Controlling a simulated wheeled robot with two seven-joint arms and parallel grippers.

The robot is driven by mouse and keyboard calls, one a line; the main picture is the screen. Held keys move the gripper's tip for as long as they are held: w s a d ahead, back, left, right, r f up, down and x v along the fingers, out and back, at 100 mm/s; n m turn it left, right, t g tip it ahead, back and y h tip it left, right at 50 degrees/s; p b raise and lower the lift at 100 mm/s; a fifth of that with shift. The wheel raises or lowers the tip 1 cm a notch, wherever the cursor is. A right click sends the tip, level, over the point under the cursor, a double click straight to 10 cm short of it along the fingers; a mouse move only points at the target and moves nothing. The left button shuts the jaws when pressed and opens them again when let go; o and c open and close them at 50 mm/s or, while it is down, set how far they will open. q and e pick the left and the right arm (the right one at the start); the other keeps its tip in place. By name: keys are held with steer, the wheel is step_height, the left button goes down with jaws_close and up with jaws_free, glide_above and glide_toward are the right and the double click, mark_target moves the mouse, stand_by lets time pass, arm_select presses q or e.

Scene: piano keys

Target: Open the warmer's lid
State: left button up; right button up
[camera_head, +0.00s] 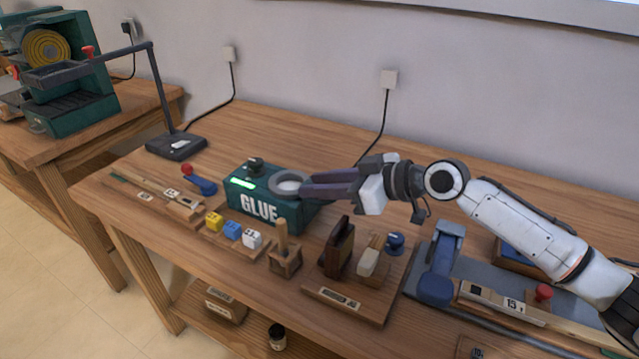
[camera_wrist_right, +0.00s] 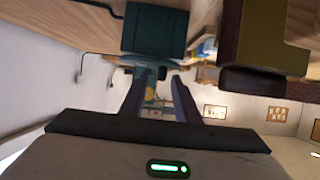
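The glue warmer (camera_head: 262,207) is a dark green box marked GLUE on the main bench, with a lit green strip and a dark knob on top. A grey ring (camera_head: 275,186) with a pale middle sits at its right top; I cannot tell whether this is the lid or the pot's rim. My right gripper (camera_head: 303,187) reaches in from the right, its fingertips at the ring's right edge; contact is unclear. In the right wrist view the fingers (camera_wrist_right: 161,78) are apart with nothing between them, and a dark green block (camera_wrist_right: 154,30), seemingly the warmer, is above them. My left gripper is not in view.
Yellow, blue and white cubes (camera_head: 232,230) and a wooden block with a peg (camera_head: 285,259) stand in front of the warmer. A tool board (camera_head: 345,303) lies to the right. A lamp stand (camera_head: 176,147) is at left. The bench behind the warmer is clear.

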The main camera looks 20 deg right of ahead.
steer(key=b+v, duration=0.1)
steer(key=v, duration=0.9)
